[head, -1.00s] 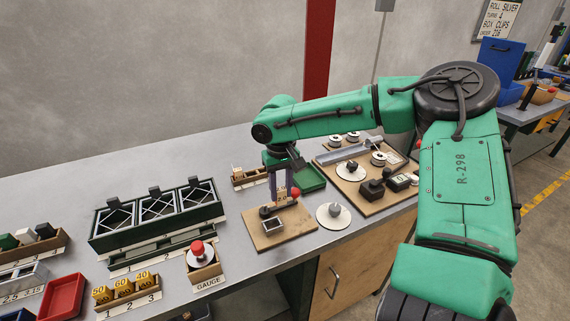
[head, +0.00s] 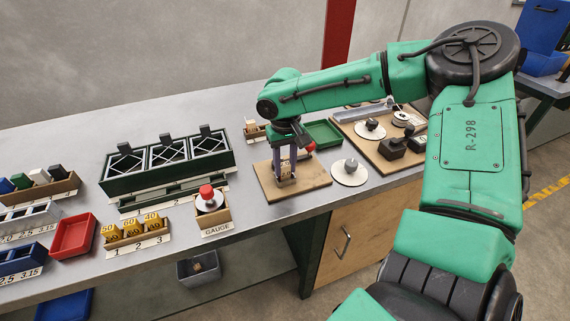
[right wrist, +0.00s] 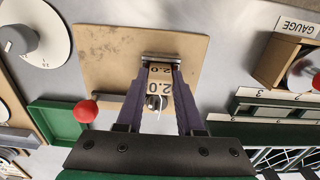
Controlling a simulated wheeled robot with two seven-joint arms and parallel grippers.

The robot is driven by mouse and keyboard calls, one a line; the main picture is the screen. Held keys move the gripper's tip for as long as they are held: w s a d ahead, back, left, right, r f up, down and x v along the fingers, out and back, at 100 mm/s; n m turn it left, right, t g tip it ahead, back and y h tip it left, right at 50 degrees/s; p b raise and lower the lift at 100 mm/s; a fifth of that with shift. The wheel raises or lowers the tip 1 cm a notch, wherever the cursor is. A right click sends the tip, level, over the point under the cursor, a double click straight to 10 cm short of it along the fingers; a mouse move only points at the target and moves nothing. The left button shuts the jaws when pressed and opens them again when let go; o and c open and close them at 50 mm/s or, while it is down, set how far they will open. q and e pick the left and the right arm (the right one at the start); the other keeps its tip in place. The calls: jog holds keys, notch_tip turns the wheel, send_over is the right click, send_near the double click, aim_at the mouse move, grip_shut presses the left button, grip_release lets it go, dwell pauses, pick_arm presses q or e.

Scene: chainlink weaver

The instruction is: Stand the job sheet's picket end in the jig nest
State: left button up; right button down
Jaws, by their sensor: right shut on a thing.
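My right gripper (head: 286,176) points down over the wooden jig board (head: 314,190). In the right wrist view its fingers (right wrist: 162,72) are shut on a pale picket end (right wrist: 159,87) marked 2.0. The picket end is at the jig nest, whose grey metal edge (right wrist: 175,57) shows just beyond the fingertips. The fingers and the picket end hide most of the nest, so I cannot tell whether the piece is seated in it. My left gripper is not in view.
A round white dial (head: 349,172) stands right of the board, and a green tray (head: 323,133) behind it. The gauge box (head: 213,217) with a red knob and the dark crate rack (head: 167,167) are to the left. Bench between is clear.

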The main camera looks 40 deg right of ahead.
jog(key=shift+r, duration=0.15)
jog(key=shift+c, duration=2.3)
grip_release()
notch_tip(320, 180, up, 14)
jog(key=shift+r, duration=0.25)
